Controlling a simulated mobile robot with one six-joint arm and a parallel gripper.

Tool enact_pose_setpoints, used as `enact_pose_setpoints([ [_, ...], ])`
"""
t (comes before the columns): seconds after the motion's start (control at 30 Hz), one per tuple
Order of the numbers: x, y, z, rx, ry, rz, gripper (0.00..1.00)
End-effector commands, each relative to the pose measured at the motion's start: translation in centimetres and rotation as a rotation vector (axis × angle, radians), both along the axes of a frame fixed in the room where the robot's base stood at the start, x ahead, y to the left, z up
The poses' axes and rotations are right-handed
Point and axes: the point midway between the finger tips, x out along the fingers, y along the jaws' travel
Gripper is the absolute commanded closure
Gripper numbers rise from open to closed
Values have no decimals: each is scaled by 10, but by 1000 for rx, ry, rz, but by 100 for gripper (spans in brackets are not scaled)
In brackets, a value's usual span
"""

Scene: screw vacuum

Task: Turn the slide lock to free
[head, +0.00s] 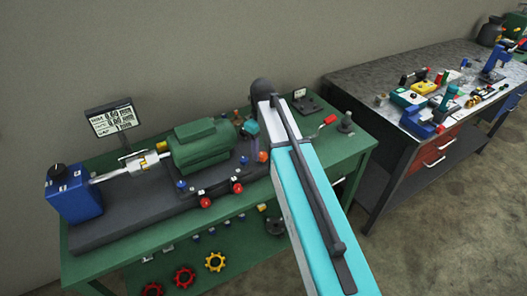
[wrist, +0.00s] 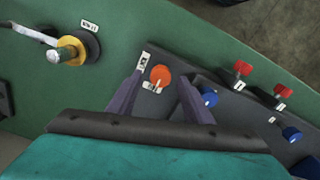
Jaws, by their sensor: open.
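An orange knob (wrist: 160,76) with a white pointer mark sits between the fingertips of my gripper (wrist: 160,84) in the wrist view, and it looks like the slide lock. A small black-and-white label (wrist: 143,62) is beside it, too small to read. The two purple fingers are open, one on each side of the knob; contact cannot be told. In the head view the orange knob (head: 263,156) shows at the right end of the dark machine base, right beside my arm. My gripper is mostly hidden there by the arm.
Red knobs (wrist: 243,68) and blue knobs (wrist: 208,97) stand to the right in the wrist view. A yellow-ringed crank (wrist: 72,49) is at upper left. The green motor (head: 200,145) stands left of my arm on the green bench (head: 345,160). A cluttered second bench (head: 375,72) is at right.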

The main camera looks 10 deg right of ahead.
Motion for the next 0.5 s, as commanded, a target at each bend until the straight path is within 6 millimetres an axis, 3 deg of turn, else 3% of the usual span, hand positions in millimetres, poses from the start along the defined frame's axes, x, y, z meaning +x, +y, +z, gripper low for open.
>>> enact_pose_setpoints([
  [0.5,3,0,55,0,-1,0,54],
])
